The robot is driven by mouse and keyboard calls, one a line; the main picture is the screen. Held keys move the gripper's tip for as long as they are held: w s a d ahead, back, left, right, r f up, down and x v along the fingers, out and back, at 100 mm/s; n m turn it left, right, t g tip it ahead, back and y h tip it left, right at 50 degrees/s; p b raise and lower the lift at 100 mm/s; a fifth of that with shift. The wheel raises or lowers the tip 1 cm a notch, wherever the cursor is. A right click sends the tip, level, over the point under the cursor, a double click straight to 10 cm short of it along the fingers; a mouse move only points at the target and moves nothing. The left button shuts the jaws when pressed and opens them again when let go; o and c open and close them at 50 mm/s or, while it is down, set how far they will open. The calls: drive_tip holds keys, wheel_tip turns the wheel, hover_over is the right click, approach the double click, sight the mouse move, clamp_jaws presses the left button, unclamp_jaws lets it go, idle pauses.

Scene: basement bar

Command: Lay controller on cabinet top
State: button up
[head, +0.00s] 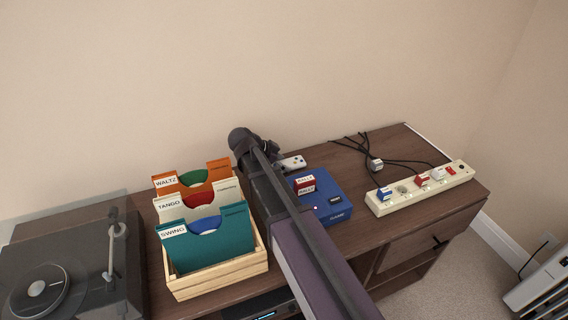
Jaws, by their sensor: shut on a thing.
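The controller (293,163) is pale grey with small coloured buttons. Its right end shows just past my arm, behind the blue console; its left part is hidden. My gripper (275,158) is mostly hidden behind my own arm and is shut on the controller. Its fingers cannot be made out, and I cannot tell whether the controller touches the surface or hangs just above it. The cabinet top (345,155) is dark brown wood and runs along the wall.
A blue game console (335,205) with red cartridges sits right of my arm. A cream power strip (405,200) with plugs and black cables lies farther right. A wooden crate of record sleeves (220,283) and a turntable (75,265) stand left. Bare wood shows between console and strip.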

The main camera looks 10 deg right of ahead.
drive_tip(key=shift+f, duration=0.2)
drive_tip(key=o, duration=1)
drive_tip(key=shift+r, duration=0.1)
drive_tip(key=shift+o, duration=0.2)
drive_tip(key=shift+r, duration=0.1)
drive_tip(key=shift+r, duration=0.15)
drive_tip(key=shift+s+a+r+p, duration=0.1)
drive_tip(key=shift+a+r+p, duration=0.35)
drive_tip(key=shift+p, duration=0.25)
drive_tip(key=p+v, duration=0.6)
drive_tip(key=v, duration=0.2)
drive_tip(key=shift+a+r, duration=0.15)
drive_tip(key=shift+r, duration=0.05)
drive_tip(key=shift+p+v, duration=0.65)
drive_tip(key=shift+v, duration=0.4)
drive_tip(key=shift+f, duration=0.15)
